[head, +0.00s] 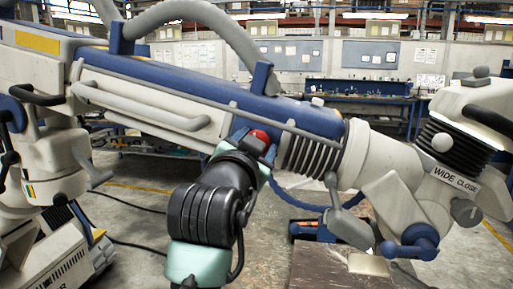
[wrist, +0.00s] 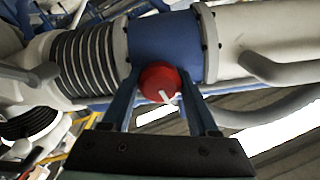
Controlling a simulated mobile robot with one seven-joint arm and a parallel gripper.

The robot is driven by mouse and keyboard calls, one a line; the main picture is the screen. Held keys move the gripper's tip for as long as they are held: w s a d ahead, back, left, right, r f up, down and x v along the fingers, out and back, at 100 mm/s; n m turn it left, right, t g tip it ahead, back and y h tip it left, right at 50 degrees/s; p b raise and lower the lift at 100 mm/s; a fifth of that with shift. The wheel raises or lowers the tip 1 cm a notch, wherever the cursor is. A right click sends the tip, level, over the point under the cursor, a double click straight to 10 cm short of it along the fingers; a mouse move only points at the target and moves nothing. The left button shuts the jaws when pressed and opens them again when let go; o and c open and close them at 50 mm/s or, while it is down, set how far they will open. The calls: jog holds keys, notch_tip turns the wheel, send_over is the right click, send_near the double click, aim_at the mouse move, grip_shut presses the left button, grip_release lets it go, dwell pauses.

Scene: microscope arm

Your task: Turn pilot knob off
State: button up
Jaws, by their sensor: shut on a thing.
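The pilot knob (wrist: 160,80) is red and round with a white pointer mark, set on the blue section of the microscope arm (wrist: 165,45). In the wrist view the white mark points down and slightly right. My gripper (wrist: 163,84) has one blue finger on each side of the knob and is shut on it. In the head view the red knob (head: 261,135) shows just beyond my gripper (head: 256,141), at the lower side of the blue and white arm. The gripper hides part of the knob there.
The microscope arm (head: 190,80) crosses the view, with a ribbed bellows (head: 312,153) right of my gripper. A jointed head labelled WIDE CLOSE (head: 456,180) hangs at right. A grey hose (head: 200,15) arches above. A blue workbench (head: 360,92) stands far behind.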

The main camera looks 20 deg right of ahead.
jog(key=shift+f, duration=0.1)
dwell(0.3)
jog(key=o, duration=1.4)
jog(key=shift+c, duration=0.2)
jog(key=b+v, duration=0.3)
jog(key=v, duration=1)
jog(key=s+a+r+n+t+y+p, duration=0.1)
jog(key=s+a+r+n+t+y, duration=0.4)
jog(key=r, duration=0.3)
jog(key=s+a+r+n+t+y+p, duration=0.2)
jog(key=s+a+r+n+t+y, duration=0.3)
jog(key=r, duration=0.4)
jog(key=s+a+n+t, duration=0.1)
jog(key=a+n+t, duration=0.1)
jog(key=shift+n, duration=0.4)
